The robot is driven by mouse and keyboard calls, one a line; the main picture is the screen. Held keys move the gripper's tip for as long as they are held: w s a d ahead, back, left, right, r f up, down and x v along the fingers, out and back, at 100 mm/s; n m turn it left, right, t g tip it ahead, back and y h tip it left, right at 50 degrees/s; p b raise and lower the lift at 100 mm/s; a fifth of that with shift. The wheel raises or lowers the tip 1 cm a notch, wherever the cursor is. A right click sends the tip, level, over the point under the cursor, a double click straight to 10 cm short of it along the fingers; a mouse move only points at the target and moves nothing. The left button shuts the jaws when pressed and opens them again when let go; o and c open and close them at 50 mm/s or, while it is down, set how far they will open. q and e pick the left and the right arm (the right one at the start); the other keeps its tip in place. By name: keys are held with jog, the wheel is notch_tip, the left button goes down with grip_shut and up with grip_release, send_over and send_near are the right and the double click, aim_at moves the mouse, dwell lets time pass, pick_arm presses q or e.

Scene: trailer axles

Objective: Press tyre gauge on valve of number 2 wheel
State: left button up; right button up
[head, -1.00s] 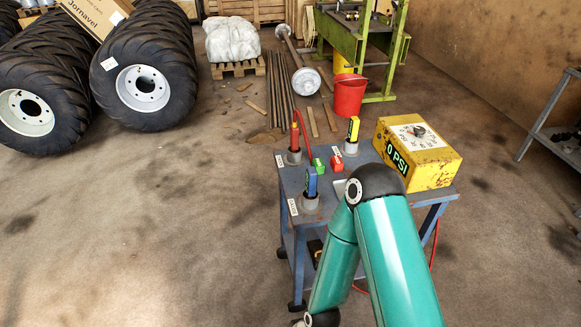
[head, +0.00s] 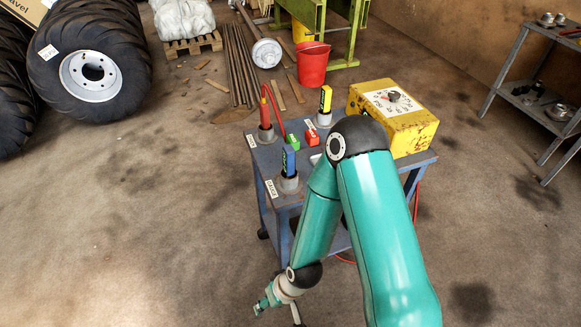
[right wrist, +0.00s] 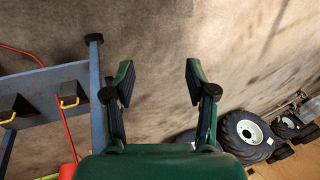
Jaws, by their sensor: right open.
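A blue tool (head: 289,161) stands upright in a round holder at the cart's near left corner, by a small label I cannot read surely. A red tool (head: 265,113) and a yellow one (head: 326,99) stand in other holders; I cannot tell which is the tyre gauge. A big tyre with a white hub (head: 92,76) stands at upper left; no wheel number or valve can be made out. My left gripper is out of view.
The blue cart (head: 267,165) also bears a yellow box with a dial (head: 410,128) and small green and red blocks. A red bucket (head: 313,65), metal bars (head: 238,65) and a green stand are behind. A shelf (head: 540,100) is at right. The floor left of the cart is clear.

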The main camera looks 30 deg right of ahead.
jog(key=w+d+r+t+h+b, duration=0.25)
jog(key=w+d+t+b, duration=0.3)
jog(key=w+b, duration=0.4)
jog(key=t+h+b, duration=0.6)
jog(key=t, duration=0.4)
send_near(292, 157)
jog(key=r, duration=0.1)
jog(key=shift+m+y, duration=0.3)
jog(key=shift+y, duration=0.15)
jog(key=x, duration=0.5)
jog(key=shift+w+d+f, duration=0.15)
jog(key=shift+w+d, duration=0.2)
jog(key=shift+d, duration=0.15)
jog(key=shift+a+f+p+x, duration=0.15)
jog(key=shift+p+x, duration=0.1)
jog(key=shift+x, duration=1.2)
jog(key=shift+a+f+p+x, duration=0.1)
jog(key=shift+f+p+x, duration=0.1)
jog(key=shift+x, duration=1.3)
jog(key=shift+r, duration=0.1)
grip_shut()
